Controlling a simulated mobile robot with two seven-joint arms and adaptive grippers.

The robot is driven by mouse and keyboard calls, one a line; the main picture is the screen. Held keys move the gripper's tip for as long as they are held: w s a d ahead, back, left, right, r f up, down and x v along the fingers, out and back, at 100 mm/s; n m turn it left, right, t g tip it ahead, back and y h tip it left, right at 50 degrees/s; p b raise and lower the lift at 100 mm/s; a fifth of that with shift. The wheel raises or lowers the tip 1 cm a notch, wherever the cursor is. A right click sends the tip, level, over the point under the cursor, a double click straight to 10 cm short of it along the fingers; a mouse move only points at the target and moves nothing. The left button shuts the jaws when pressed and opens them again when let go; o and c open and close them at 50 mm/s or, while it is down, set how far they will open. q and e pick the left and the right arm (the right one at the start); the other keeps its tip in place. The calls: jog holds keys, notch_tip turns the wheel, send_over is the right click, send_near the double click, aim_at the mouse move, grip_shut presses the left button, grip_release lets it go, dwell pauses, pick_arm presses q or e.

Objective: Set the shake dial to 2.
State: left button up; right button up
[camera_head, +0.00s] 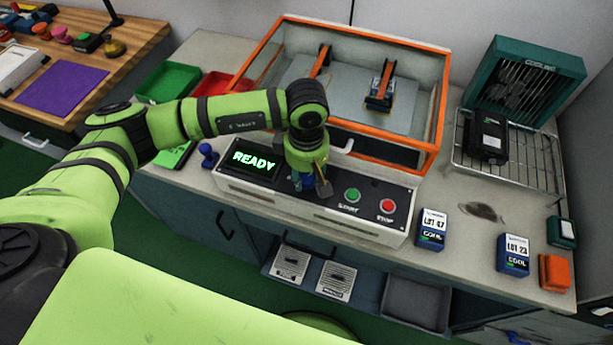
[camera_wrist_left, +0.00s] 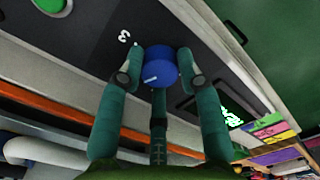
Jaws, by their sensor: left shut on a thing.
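The shake dial is a blue round knob (camera_wrist_left: 160,68) on the machine's dark front panel (camera_wrist_left: 130,30). In the head view its blue (camera_head: 308,182) shows only in part under my left gripper (camera_head: 309,180). In the left wrist view my left gripper (camera_wrist_left: 164,66) is shut on the dial, one finger on each side. A white pointer line on the dial points toward the lower left of that view. A white numeral 3 shows on the panel off the upper left of the dial; other numerals are hidden or not readable. My right gripper is not in view.
The panel's display (camera_head: 256,161) reads READY. A green button (camera_head: 352,195) and a red button (camera_head: 387,205) sit right of the dial. The orange-framed clear box (camera_head: 440,100) stands behind. Blue packs (camera_head: 432,230) and a wire rack (camera_head: 520,165) are to the right.

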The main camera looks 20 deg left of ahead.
pick_arm(q)
jog(key=o, duration=1.2)
jog(key=shift+c, duration=0.2)
